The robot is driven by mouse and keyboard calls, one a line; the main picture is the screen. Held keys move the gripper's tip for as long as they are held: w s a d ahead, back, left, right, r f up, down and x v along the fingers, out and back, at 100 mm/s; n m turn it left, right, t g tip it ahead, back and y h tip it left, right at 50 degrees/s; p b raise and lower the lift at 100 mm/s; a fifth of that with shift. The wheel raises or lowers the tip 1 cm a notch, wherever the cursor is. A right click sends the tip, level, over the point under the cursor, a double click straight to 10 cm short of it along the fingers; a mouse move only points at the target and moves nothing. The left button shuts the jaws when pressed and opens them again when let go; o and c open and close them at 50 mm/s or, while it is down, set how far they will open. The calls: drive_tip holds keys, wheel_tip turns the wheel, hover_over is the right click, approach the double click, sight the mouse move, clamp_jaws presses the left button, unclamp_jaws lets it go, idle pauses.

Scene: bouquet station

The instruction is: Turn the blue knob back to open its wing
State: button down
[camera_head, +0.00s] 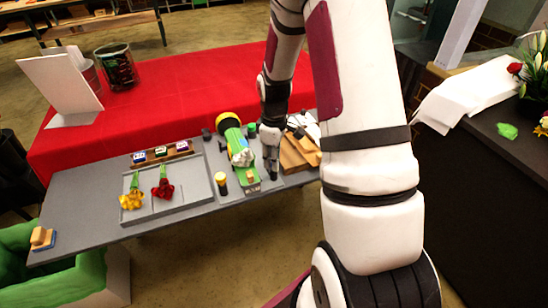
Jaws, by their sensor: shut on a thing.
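My gripper (271,174) points down at the right side of the green bouquet stand (249,174), with its fingers closed together. No blue knob shows clearly; the fingertips cover the spot where they grip, so I take the gripped thing to be the knob. I cannot make out the wing's position at this size.
A grey tray (190,205) with yellow flowers (132,200) and red flowers (163,188) lies left on the grey table (90,215). A yellow-topped dark jar (221,184) stands close left of the stand.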

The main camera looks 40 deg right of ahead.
drive_tip(key=m, duration=0.4)
drive_tip(key=shift+m, duration=0.4)
drive_tip(key=m+b, duration=0.1)
drive_tip(key=m, duration=0.3)
drive_tip(key=shift+m, duration=0.3)
drive_tip(key=m, duration=0.8)
drive_tip(key=shift+m+b, duration=0.3)
drive_tip(key=shift+b, duration=0.1)
drive_tip(key=c, duration=1.3)
unclamp_jaws()
